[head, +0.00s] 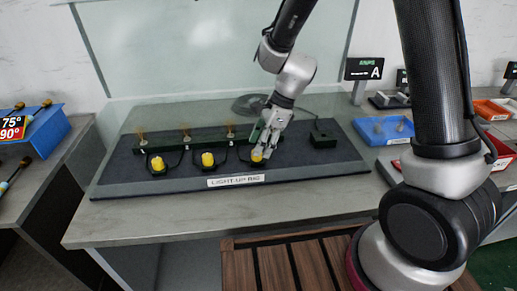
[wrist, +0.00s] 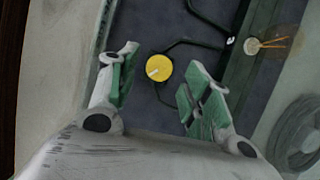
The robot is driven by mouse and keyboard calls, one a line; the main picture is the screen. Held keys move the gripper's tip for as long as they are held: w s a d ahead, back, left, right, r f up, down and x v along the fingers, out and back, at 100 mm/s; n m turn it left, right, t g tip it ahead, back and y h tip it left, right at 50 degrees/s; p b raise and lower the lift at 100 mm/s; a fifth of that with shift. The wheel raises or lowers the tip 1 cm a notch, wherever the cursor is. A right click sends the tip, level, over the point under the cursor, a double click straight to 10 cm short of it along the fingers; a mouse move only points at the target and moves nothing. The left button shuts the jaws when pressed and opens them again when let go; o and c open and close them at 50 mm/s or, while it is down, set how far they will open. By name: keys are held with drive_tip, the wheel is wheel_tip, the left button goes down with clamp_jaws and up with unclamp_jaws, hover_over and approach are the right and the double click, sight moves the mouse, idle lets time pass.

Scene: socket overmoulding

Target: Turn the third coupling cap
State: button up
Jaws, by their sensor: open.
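Three yellow coupling caps sit in a row on the dark mat of the rig: the left cap (head: 158,164), the middle cap (head: 208,160) and the third cap (head: 257,154) at the right. My gripper (head: 264,145) is over the third cap and partly covers it in the head view. In the wrist view the third cap (wrist: 159,68) is round with a pale mark on its face. It lies between and beyond the open green-padded fingers of my gripper (wrist: 158,88), with a gap on both sides. No contact shows.
Dark cables run from the caps to a green strip (head: 185,139) with several upright copper-coloured wire tufts. A black block (head: 323,134) stands to the right on the mat. A "LIGHT-UP RIG" label (head: 236,181) is at the front edge. A blue tray (head: 384,130) lies further right.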

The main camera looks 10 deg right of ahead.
drive_tip(key=shift+x, duration=1.2)
drive_tip(key=shift+c, duration=0.5)
drive_tip(key=c, duration=0.9)
